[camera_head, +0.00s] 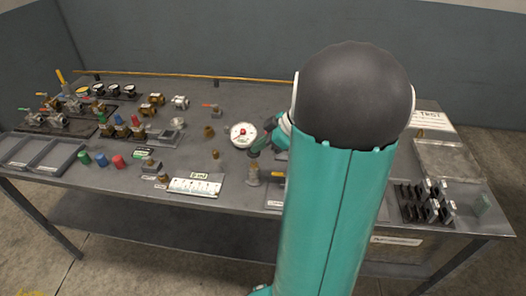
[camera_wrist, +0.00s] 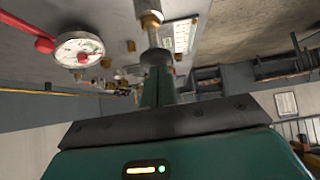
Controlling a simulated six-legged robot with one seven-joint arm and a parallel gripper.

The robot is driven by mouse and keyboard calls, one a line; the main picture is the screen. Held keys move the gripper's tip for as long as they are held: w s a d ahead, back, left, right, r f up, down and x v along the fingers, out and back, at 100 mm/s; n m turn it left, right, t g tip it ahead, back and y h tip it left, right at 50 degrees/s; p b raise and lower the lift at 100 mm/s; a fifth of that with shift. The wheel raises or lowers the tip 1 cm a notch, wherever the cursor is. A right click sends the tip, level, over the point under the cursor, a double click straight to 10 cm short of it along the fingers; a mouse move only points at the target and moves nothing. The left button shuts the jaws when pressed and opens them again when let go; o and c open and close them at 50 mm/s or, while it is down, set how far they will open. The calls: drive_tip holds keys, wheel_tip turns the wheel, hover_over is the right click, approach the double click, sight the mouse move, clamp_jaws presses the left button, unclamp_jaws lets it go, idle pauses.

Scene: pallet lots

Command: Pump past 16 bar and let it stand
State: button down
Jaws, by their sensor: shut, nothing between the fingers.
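A white-faced round pressure gauge (camera_head: 243,134) stands near the middle of the bench. It also shows at the upper left of the wrist view (camera_wrist: 78,48), but its reading is too small to tell. A red handle or lever (camera_wrist: 28,34) lies beside the gauge there. My gripper (camera_head: 257,149) is just right of the gauge in the head view, partly hidden by my arm. In the wrist view its green fingers (camera_wrist: 157,62) are together and empty. A metal stem with a brass fitting (camera_wrist: 150,20) shows beyond the fingertips; I cannot tell whether they touch.
The grey bench (camera_head: 110,165) holds valves and fittings at the left, colored caps, shallow trays (camera_head: 45,153) and a white labeled card (camera_head: 195,187). A rack of dark clips (camera_head: 425,202) stands at the right. My arm hides the bench's right middle.

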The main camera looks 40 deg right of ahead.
drive_tip(key=shift+w+r, duration=0.1)
drive_tip(key=shift+r, duration=0.4)
drive_tip(key=v, duration=1)
drive_tip(key=shift+d, duration=0.1)
